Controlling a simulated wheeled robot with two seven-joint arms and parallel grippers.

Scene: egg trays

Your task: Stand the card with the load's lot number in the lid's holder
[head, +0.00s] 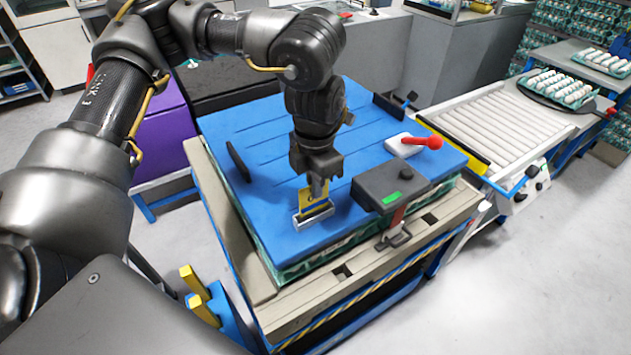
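The blue lid (275,130) lies flat on top of the load on the stand. The metal holder (314,217) sits on the lid near its front edge. A yellow card (306,199) stands upright at the holder, with its lower edge at or in the slot; I cannot tell how deep it sits. My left gripper (318,190) points down from above, with its fingers shut on the card, and partly covers it. The lot number is too small to read.
A dark box with a green light (378,186) stands right of the holder, with a red-knobbed lever (432,143) behind it. Black handles (238,160) rise from the lid. A roller conveyor (505,125) stands at right.

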